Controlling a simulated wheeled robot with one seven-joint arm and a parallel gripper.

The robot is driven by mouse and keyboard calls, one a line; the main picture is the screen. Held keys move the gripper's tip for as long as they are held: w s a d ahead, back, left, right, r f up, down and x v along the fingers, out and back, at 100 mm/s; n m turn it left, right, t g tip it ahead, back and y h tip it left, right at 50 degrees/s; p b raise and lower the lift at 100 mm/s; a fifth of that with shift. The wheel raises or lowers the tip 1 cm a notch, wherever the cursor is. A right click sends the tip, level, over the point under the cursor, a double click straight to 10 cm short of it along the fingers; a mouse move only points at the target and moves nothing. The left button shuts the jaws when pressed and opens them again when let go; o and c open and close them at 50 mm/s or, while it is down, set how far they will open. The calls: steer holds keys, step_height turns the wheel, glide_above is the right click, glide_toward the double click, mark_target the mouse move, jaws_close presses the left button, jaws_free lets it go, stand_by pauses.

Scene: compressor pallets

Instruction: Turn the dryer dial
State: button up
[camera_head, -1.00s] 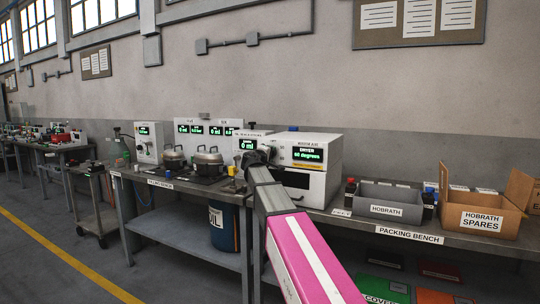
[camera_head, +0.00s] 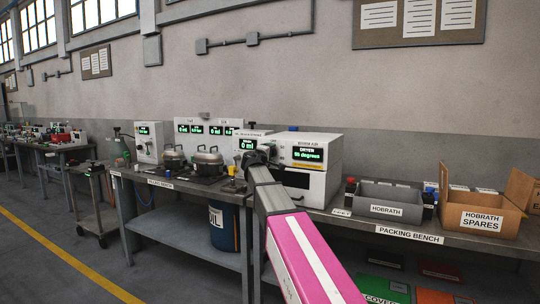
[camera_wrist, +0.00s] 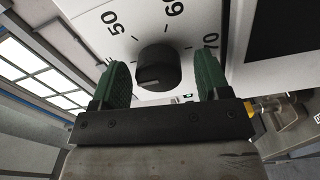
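The dryer (camera_head: 323,175) is a white box on the bench, with a green-lit display (camera_head: 307,154) that appears to read 55 degrees. Its black round dial (camera_wrist: 158,68) shows in the wrist view, with the marks 50, 60 and 70 printed around it and a pale pointer line on its face. My gripper (camera_wrist: 161,78) has its two green fingers on either side of the dial, with a visible gap at each side. In the head view my gripper (camera_head: 270,150) is at the dryer's left front and hides the dial.
Two pots (camera_head: 208,161) on burners stand left of the dryer. A grey bin (camera_head: 388,210) and an open cardboard box (camera_head: 478,222) stand to its right on the packing bench. A blue drum (camera_head: 222,228) stands under the bench.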

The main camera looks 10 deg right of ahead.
steer(key=v, duration=1)
steer(key=shift+s+a, duration=0.2)
steer(key=shift+s, duration=0.15)
steer(key=s+d+f+m+g+y, duration=0.1)
steer(key=s+d+f+g, duration=0.15)
steer(key=f, duration=0.75)
steer(key=s+d+f+m+g+y, duration=0.1)
steer(key=s+d+f+m+g, duration=0.15)
steer(key=f, duration=0.65)
steer(key=s+d+f+m+g+y, duration=0.1)
steer(key=s+d+f+g+y, duration=0.2)
steer(key=f, duration=0.7)
steer(key=s+a+f+m+g+y, duration=0.1)
steer(key=s+f+m+g+y, duration=0.4)
steer(key=s+f, duration=1.5)
steer(key=shift+s+a+f+g+y, duration=0.3)
steer(key=shift+a+f+g, duration=0.05)
steer(key=shift+f+g, duration=0.7)
